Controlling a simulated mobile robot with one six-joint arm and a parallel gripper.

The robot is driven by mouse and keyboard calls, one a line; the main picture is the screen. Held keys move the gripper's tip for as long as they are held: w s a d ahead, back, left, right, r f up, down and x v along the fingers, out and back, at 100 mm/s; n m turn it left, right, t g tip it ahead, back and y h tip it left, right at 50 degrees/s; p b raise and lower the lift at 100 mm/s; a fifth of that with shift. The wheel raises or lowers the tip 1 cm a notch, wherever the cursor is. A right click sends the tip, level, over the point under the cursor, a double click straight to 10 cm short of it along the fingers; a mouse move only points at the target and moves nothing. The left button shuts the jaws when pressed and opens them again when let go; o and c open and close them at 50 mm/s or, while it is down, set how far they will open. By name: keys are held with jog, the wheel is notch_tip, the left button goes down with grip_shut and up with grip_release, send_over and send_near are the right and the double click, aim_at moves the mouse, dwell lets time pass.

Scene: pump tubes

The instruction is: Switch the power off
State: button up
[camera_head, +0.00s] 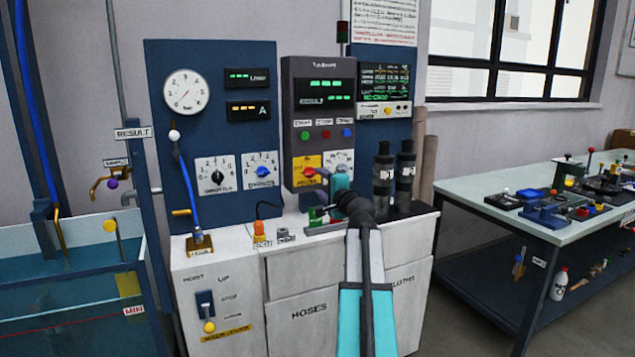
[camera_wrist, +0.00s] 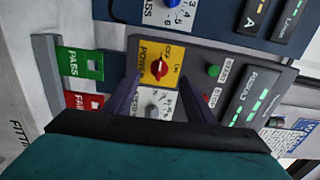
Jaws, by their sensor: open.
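The power switch is a red rotary knob (camera_wrist: 158,68) on a yellow plate marked POWER, with an OFF mark near it. In the head view the knob (camera_head: 309,171) sits low on the left of the grey control panel (camera_head: 290,95). Which mark the knob points to is too small to tell. My gripper (camera_wrist: 160,78) is open in front of the panel, its dark fingers on either side of the knob with nothing between them. Whether they touch the plate is unclear. In the head view my gripper (camera_head: 322,180) is partly hidden by its own wrist.
The panel's displays (camera_head: 325,92) are lit green. Black cylinders (camera_head: 383,172) stand at the counter's right.

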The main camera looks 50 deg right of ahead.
jog(key=shift+v, duration=2.45)
jog(key=shift+s+d, duration=0.1)
